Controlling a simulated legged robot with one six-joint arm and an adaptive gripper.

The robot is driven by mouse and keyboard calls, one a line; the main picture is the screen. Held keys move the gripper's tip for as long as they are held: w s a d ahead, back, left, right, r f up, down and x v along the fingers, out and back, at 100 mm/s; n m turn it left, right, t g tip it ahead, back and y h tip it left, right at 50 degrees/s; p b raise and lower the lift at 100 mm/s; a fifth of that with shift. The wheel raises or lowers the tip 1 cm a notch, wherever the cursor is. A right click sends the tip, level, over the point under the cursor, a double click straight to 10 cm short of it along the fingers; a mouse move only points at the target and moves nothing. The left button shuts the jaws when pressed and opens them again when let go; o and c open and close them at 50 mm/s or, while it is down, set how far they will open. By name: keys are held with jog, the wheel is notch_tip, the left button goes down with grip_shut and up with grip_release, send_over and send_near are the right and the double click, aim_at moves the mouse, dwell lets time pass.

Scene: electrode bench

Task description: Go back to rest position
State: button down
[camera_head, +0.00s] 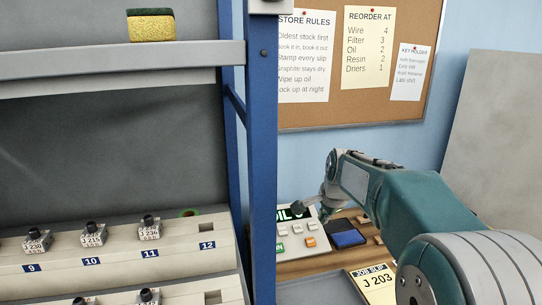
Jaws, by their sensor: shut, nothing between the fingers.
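My teal arm reaches in from the lower right. At its far end my gripper (324,212) points down over a grey panel (297,240) with several coloured buttons and a dark sign. The gripper is small and partly hidden by the arm's own wrist. It is shut and holds nothing. I cannot tell whether its tips touch the panel.
A blue post (262,150) stands left of the panel. Left of it, a rack (120,262) holds dark-topped labelled pieces; slot 12 (207,228) looks empty. A sponge (151,26) sits on the upper shelf. A blue pad (347,235) and job slip (374,283) lie near my arm.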

jog(key=s+r+n, duration=0.2)
jog(key=s+n, duration=0.2)
jog(key=s, duration=0.5)
jog(key=s+r+n, duration=0.2)
jog(key=s+n, duration=0.1)
jog(key=s, duration=0.6)
jog(key=s+f+n, duration=0.2)
jog(key=s+n, duration=0.1)
jog(key=s, duration=0.4)
jog(key=s+a+f+n+t, duration=0.1)
jog(key=s+f+n, duration=0.1)
jog(key=s, duration=0.5)
jog(key=shift+s+f+n+h, duration=0.2)
jog(key=shift+f+n+h, duration=0.2)
jog(key=shift+n, duration=0.3)
jog(key=shift+r, duration=0.1)
